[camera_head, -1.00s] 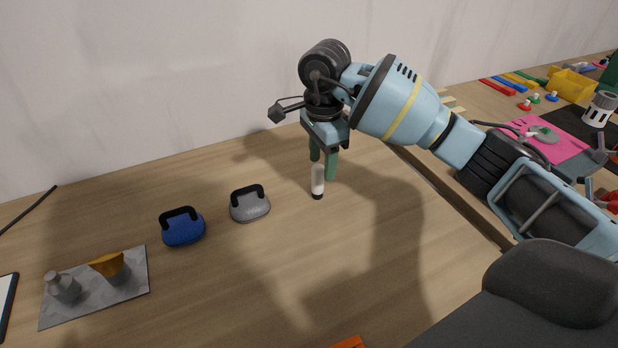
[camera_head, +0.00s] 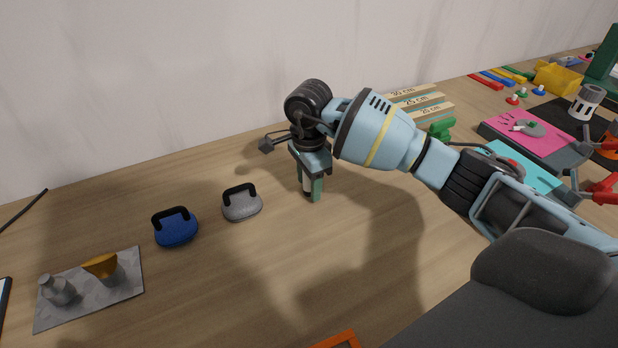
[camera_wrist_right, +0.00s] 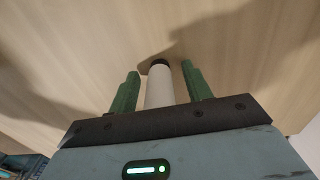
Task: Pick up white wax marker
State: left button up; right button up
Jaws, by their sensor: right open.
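The white wax marker (camera_wrist_right: 160,88) is a white cylinder with a dark end, standing on the table (camera_head: 240,270). In the right wrist view it sits between the two green fingers of my right gripper (camera_wrist_right: 160,85), with a narrow gap to the right finger and a small gap to the left. In the head view my right gripper (camera_head: 308,188) is low over the table, fingers pointing down, and mostly hides the marker (camera_head: 306,184). The right gripper is open around the marker. My left gripper is not in view.
A grey handled block (camera_head: 242,205) and a blue one (camera_head: 176,230) stand left of the gripper. A grey mat (camera_head: 125,300) holds a small bottle and an orange-topped piece. Labelled wooden strips (camera_head: 425,103) and a pink board (camera_head: 530,140) lie to the right. The table's front middle is mostly clear.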

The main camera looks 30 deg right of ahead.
jog(key=shift+f, duration=0.2)
jog(key=c, duration=1.1)
jog(key=shift+o, duration=0.2)
jog(key=shift+r, duration=0.1)
jog(key=shift+r, duration=0.55)
notch_tip(320, 180, up, 2)
jog(key=shift+r, duration=0.2)
jog(key=s+a, duration=0.3)
jog(key=s, duration=0.1)
jog(key=s+a+r, duration=0.1)
jog(key=s+a, duration=0.2)
jog(key=s, duration=0.1)
jog(key=s+a, duration=0.3)
jog(key=s, duration=0.2)
jog(key=shift+a+r+b, duration=0.15)
jog(key=shift+a+b, duration=0.05)
jog(key=shift+b, duration=0.2)
